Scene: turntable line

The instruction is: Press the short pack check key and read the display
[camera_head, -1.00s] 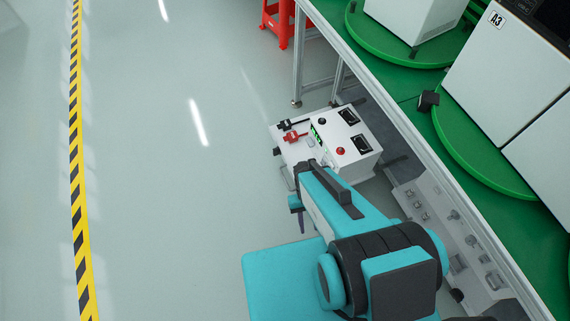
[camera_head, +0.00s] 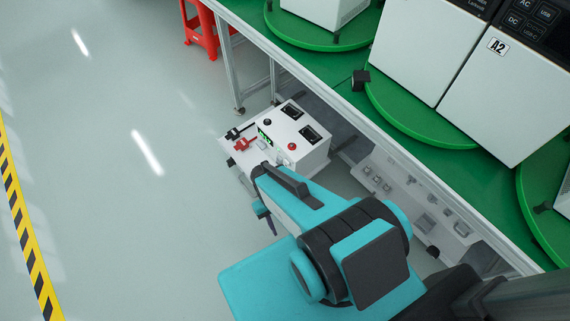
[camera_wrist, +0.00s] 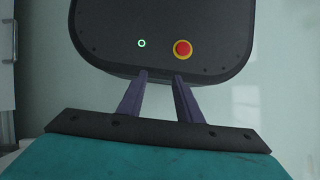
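The checker is a white box (camera_head: 312,149) beside the green-topped bench's legs, in the middle of the head view. Its small green display (camera_head: 264,139) is lit, but the characters are too small to read. A red button (camera_head: 292,146) and a black knob (camera_head: 267,122) show on its top. I cannot tell which control is the short pack check key. My gripper (camera_wrist: 162,75) has two purple fingers, open and empty in the wrist view. In the head view it hangs below and in front of the box, partly hidden by my arm, apart from the box.
The green bench (camera_head: 340,72) runs diagonally at right, with green turntables (camera_head: 415,122) carrying white units, one labelled A2 (camera_head: 497,46). A red stool (camera_head: 204,32) stands at the top. Several parts lie on a low shelf (camera_head: 385,177). The floor at left is open up to striped tape (camera_head: 25,225).

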